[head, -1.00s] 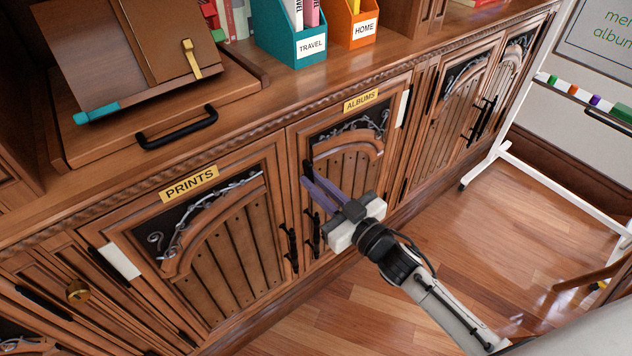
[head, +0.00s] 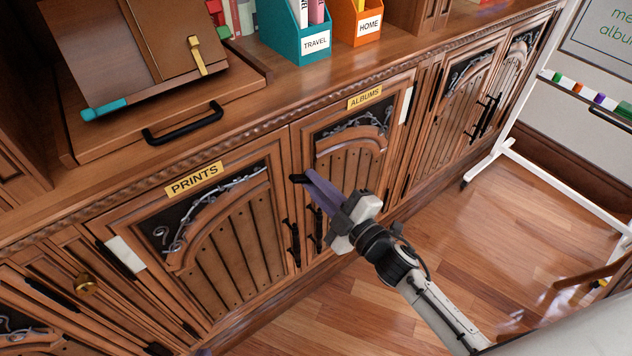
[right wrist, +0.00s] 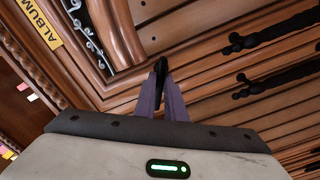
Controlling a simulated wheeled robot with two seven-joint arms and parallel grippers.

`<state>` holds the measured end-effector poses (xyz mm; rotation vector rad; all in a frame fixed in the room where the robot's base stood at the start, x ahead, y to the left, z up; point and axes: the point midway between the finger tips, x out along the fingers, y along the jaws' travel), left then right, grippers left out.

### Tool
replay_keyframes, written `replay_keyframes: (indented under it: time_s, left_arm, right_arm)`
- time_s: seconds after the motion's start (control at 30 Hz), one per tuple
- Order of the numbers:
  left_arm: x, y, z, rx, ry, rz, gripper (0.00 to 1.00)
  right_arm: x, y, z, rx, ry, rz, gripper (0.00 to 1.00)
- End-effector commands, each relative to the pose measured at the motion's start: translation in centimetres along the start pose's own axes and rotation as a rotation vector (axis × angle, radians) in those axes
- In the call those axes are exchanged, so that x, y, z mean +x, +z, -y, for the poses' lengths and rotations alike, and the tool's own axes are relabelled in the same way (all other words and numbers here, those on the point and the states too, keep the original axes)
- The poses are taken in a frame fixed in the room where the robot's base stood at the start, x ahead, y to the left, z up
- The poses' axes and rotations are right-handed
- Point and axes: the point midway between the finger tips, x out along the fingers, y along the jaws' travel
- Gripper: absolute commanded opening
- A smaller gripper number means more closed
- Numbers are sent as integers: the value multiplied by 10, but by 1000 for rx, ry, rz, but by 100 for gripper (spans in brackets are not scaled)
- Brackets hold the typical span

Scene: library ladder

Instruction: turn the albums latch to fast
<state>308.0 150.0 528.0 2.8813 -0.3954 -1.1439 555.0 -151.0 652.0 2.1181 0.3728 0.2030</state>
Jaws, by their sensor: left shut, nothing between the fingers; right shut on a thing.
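The albums latch (head: 298,178) is a small black lever on the left edge of the albums door (head: 345,165), below the ALBUMS label (head: 364,97). It points left, about level, toward the prints door. My right gripper (head: 313,182) has its purple fingers shut on the latch and hides part of it. In the right wrist view, the dark latch (right wrist: 160,67) shows between the fingertips (right wrist: 162,85).
The prints door (head: 235,240) adjoins on the left. Black door handles (head: 291,243) stick out just below the right gripper. The countertop holds a teal TRAVEL file box (head: 297,45) and a drawer handle (head: 185,124).

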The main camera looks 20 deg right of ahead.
Motion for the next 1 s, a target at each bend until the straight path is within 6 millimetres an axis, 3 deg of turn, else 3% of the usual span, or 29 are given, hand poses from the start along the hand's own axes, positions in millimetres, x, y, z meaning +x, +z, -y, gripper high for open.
replay_keyframes:
  time_s: [0.5,1.0]
  left_arm:
    - [1,8,-2,-14,5,-3,0]
    - [1,1,-3,-20,8,-23,0]
  right_arm:
    - [0,2,6,-431,1,0,0]
    - [0,2,8,-586,0,1,0]
